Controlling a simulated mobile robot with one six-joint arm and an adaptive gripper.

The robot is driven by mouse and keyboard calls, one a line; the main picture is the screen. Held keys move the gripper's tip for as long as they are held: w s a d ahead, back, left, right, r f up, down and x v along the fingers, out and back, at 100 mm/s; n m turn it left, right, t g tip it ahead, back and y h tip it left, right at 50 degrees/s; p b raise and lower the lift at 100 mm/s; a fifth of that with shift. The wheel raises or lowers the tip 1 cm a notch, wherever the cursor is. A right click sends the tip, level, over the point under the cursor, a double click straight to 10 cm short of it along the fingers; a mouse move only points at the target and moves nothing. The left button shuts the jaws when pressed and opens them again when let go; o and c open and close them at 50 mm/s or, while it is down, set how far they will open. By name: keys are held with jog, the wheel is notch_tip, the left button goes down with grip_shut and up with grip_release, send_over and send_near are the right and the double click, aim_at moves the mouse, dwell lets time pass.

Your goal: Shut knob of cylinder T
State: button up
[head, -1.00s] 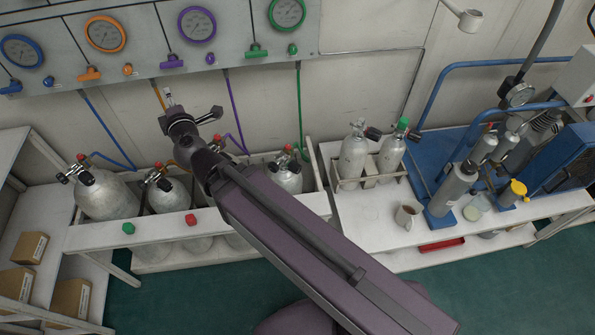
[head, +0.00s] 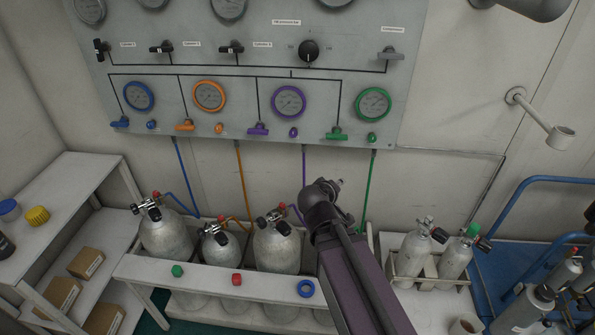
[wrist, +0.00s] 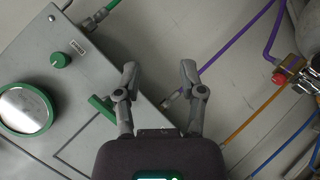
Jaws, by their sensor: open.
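Several grey cylinders stand in a white rack: a left one (head: 167,237), a smaller one (head: 222,251) and a third (head: 277,250), with valves, black knobs and red caps on top. No label reading T is legible, so I cannot tell which is cylinder T. My arm hides the rack's right end. My gripper (head: 338,184) is above that end, in front of the wall panel. In the wrist view my gripper (wrist: 158,72) has its fingers spread, with nothing between them. A valve with a red knob (wrist: 279,79) shows at that view's right edge, apart from the fingers.
The gauge panel (head: 230,68) carries coloured gauges and levers; a green lever (wrist: 103,107) appears near my left finger in the wrist view. Coloured hoses run down to the rack. Two small cylinders (head: 411,255) stand in a holder right of my arm. Shelves (head: 70,200) are at left.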

jog(key=s+d+f+m+g+y, duration=0.5)
jog(key=s+d+f+m+g, duration=0.2)
jog(key=s, duration=0.5)
jog(key=shift+d+f+g, duration=0.95)
jog(key=shift+f+g, duration=0.1)
jog(key=shift+g, duration=0.75)
jog(key=shift+o, duration=0.4)
